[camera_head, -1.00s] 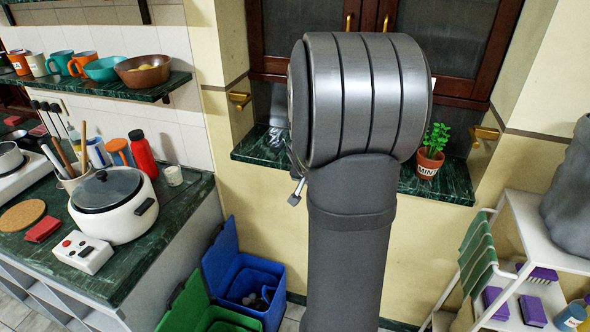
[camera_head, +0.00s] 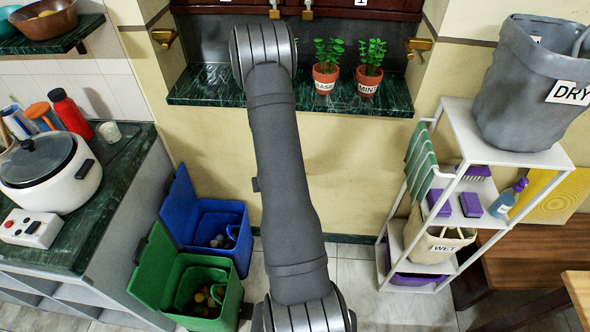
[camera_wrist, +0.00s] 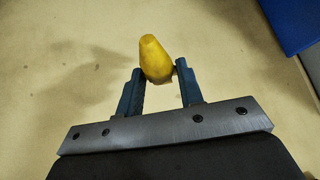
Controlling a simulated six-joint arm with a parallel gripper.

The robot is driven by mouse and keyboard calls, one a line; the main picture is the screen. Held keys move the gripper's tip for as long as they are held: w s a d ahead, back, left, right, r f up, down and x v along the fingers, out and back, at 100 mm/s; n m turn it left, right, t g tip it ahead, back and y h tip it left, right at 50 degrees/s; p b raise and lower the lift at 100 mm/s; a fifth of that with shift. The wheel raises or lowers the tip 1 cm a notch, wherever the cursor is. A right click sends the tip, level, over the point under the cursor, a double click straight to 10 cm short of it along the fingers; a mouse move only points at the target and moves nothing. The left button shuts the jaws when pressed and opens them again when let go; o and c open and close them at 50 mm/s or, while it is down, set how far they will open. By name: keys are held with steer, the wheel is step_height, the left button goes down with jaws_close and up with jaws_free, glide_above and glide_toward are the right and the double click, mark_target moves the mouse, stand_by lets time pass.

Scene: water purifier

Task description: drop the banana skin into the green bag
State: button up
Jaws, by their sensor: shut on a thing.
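A yellow piece (camera_wrist: 153,50), seemingly the banana skin, is held between the fingertips of my gripper (camera_wrist: 158,74) in the wrist view. The jaws are closed on its sides, and its rounded end sticks out past the tips. In the head view a green bin (camera_head: 150,270) with its lid open stands on the floor at lower left. A green bag (camera_head: 185,290) lines it, with several small scraps inside. My arm shows in the head view, but my gripper and the yellow piece are hidden there.
An open blue bin (camera_head: 182,210) stands right behind the green one; a blue surface (camera_wrist: 292,22) shows in the wrist view. A counter with a white cooker (camera_head: 62,185) is left. A white shelf rack (camera_head: 470,130) stands right. Bare floor (camera_head: 400,308) lies between.

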steer(key=s+a+f+n+g+y, duration=0.1)
steer(key=s+a+f+n, duration=0.1)
steer(key=s+a+f, duration=0.8)
steer(key=s+a+f+n+y, duration=0.1)
steer(key=s+a+f+n, duration=0.1)
steer(key=s+a+f, duration=0.75)
steer(key=s+a+f+n, duration=0.1)
steer(key=s+a+f, duration=0.4)
steer(key=s+f, duration=0.2)
steer(key=shift+a+f+n+g+y, duration=0.3)
steer(key=shift+a+f+n, duration=0.1)
steer(key=shift+f, duration=0.75)
